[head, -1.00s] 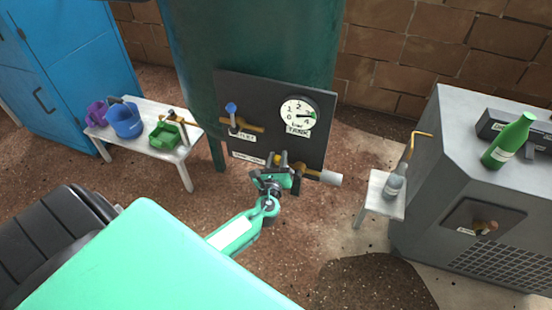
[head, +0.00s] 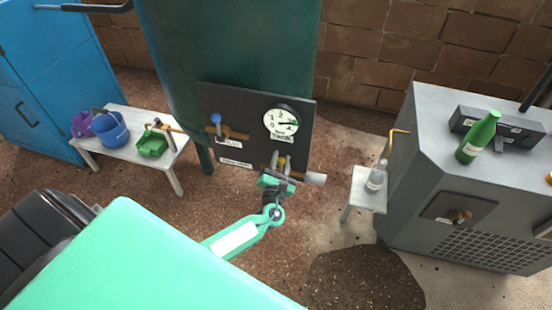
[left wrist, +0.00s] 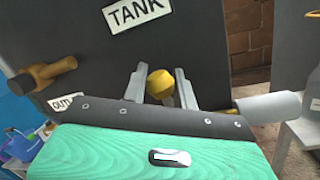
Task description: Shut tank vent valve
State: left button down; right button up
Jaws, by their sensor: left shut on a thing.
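A dark panel (head: 245,125) on the front of the green tank (head: 235,50) carries a brass valve with a yellow handle (head: 281,160), low on its right side. A pale cylinder (head: 316,179) sticks out at that valve's right end. My left gripper (head: 280,168) is shut on the yellow handle. In the left wrist view the handle's rounded yellow end (left wrist: 160,85) shows between the two grey fingers (left wrist: 161,88). The fingers and palm hide most of the valve body and the handle's lower part. My right gripper is out of view.
A second brass valve with a blue handle (head: 216,120) sits left of the round gauge (head: 281,122). A bench (head: 130,155) with bins stands left. A small stand (head: 365,190) with a bottle (head: 376,178) and a grey cabinet (head: 400,180) stand right.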

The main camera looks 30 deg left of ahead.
pick_arm(q)
jog(key=shift+d+m, duration=0.4)
jog(key=shift+m, duration=0.2)
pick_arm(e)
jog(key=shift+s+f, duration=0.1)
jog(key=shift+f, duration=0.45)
pick_arm(q)
jog(key=c, duration=1.1)
grip_release()
jog(key=shift+w, duration=0.1)
jog(key=v, duration=1.4)
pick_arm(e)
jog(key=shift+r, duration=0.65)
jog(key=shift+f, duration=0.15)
